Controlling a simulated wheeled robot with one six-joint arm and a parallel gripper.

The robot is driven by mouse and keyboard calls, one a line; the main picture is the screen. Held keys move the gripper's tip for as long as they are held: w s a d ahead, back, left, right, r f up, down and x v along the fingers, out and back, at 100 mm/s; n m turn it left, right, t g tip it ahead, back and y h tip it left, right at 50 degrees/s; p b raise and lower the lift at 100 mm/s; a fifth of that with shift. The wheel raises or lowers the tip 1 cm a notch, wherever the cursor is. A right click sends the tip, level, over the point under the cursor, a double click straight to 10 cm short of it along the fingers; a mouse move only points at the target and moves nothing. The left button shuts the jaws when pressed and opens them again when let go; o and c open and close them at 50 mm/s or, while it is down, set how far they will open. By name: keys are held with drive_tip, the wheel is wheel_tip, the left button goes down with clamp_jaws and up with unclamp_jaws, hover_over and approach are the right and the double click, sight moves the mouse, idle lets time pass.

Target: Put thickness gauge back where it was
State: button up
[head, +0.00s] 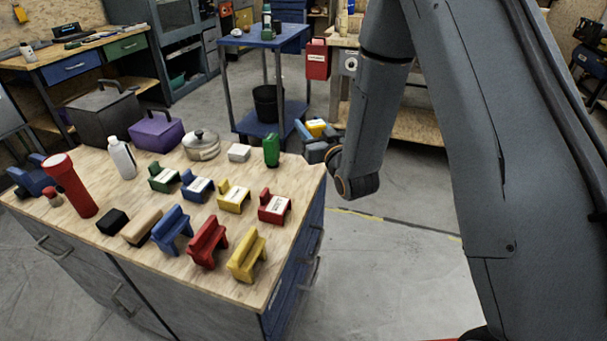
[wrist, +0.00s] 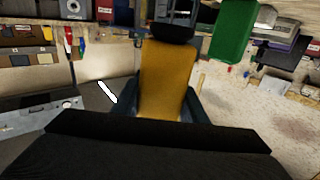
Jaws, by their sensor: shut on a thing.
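My gripper (head: 318,146) is at the back right corner of the wooden-topped bench (head: 150,262), beyond its edge in the head view. It is shut on a yellow thing with a black end, which I take to be the thickness gauge (wrist: 168,80). In the wrist view the gauge stands up between two dark fingers (wrist: 160,108). In the head view only a small yellow part of the gauge (head: 316,127) shows, the rest being hidden by the gripper.
On the bench, a green canister (head: 271,150) stands nearest my gripper, beside a white block (head: 238,153) and a lidded pot (head: 201,146). Several coloured labelled stands, a red torch (head: 70,186) and a white bottle (head: 122,158) crowd the top. A blue cart (head: 262,38) stands behind.

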drive_tip(key=a+r+n+y, duration=0.1)
drive_tip(key=a+r, duration=0.2)
drive_tip(key=a, duration=0.1)
drive_tip(key=shift+w+d+f, duration=0.1)
drive_tip(key=shift+w+f, duration=0.05)
drive_tip(key=shift+f, duration=1.4)
drive_tip(key=shift+w+d+f, duration=0.1)
drive_tip(key=shift+f, duration=1.4)
drive_tip(key=shift+w+d+f, duration=0.1)
drive_tip(key=shift+w+f, duration=0.05)
drive_tip(key=shift+f, duration=1.4)
drive_tip(key=o, duration=0.9)
drive_tip(key=shift+f, duration=0.15)
drive_tip(key=shift+c, duration=0.2)
